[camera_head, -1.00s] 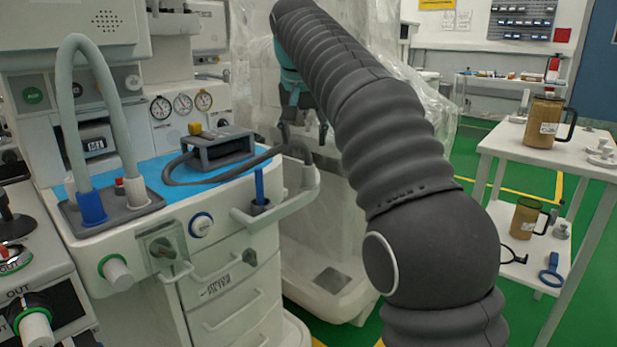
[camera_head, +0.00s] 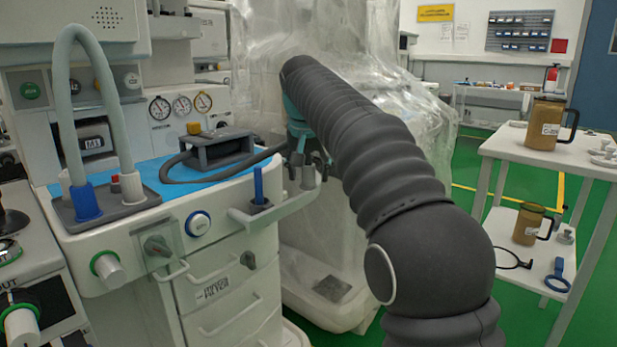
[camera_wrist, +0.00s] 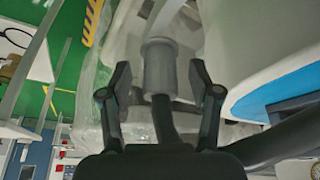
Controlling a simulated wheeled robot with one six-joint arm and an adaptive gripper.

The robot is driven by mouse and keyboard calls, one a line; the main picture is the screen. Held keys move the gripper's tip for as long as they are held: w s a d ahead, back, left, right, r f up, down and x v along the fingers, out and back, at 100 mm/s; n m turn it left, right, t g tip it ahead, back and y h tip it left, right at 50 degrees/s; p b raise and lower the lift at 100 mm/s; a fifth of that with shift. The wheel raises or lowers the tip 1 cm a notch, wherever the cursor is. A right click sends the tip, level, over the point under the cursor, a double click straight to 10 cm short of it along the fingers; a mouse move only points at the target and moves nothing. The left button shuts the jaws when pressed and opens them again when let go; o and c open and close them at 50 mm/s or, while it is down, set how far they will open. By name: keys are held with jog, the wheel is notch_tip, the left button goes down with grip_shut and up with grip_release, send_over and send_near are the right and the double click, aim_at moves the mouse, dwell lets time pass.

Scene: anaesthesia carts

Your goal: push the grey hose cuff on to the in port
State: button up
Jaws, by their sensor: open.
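The grey hose cuff (camera_wrist: 159,68) is a light grey sleeve on the end of a dark hose (camera_wrist: 164,120). In the wrist view it lies between the two fingers of my gripper (camera_wrist: 160,84), with a gap on each side. My gripper (camera_head: 307,168) is open around the cuff at the cart's right-hand rail in the head view, where fingers and hose partly hide the cuff. No IN label is readable. A blue-ringed port (camera_head: 198,224) and a green-ringed port (camera_head: 106,265) are on the cart's front; I cannot tell which is the in port.
The dark hose runs from a grey bracket (camera_head: 218,148) on the blue mat. A blue post (camera_head: 258,185) stands on the white rail (camera_head: 248,218) left of my gripper. Plastic sheeting (camera_head: 350,60) hangs behind my arm. A white table (camera_head: 500,143) with jugs stands right.

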jog(key=c, duration=1.1)
jog(key=shift+r, duration=0.15)
jog(key=shift+c, duration=0.2)
